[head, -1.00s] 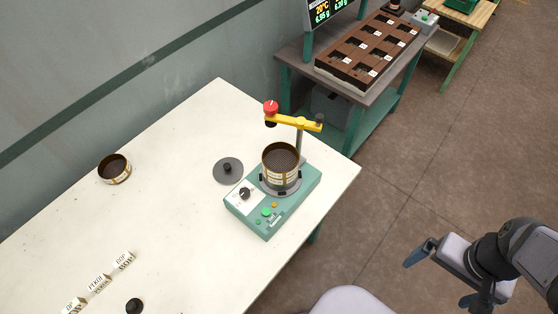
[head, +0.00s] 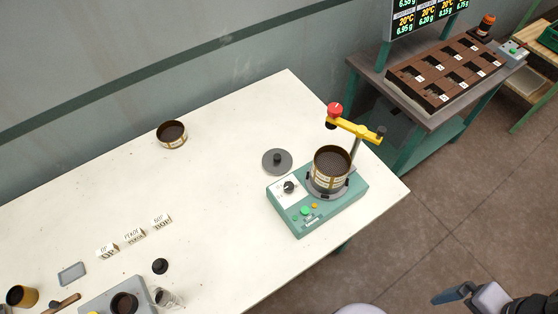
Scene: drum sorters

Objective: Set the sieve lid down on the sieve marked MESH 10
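The sieve lid (head: 277,161) is a flat dark grey disc with a black knob. It lies on the white table, left of and behind the green shaker. One brass-rimmed sieve (head: 331,168) stands on the shaker, with a pale label too small to read. Another shallow sieve (head: 172,134) stands alone at the table's back left; its label is also unreadable. I cannot tell which is marked MESH 10. My gripper (head: 468,301) is at the bottom right, off the table and far from the lid. One finger shows, standing wide with nothing against it; the other is cut off.
The green shaker (head: 345,208) has a yellow clamp arm (head: 354,128) with a red knob above its sieve. Label blocks (head: 134,235), a black knob (head: 160,266) and a grey device (head: 112,300) occupy the front left. The table's middle (head: 225,215) is clear.

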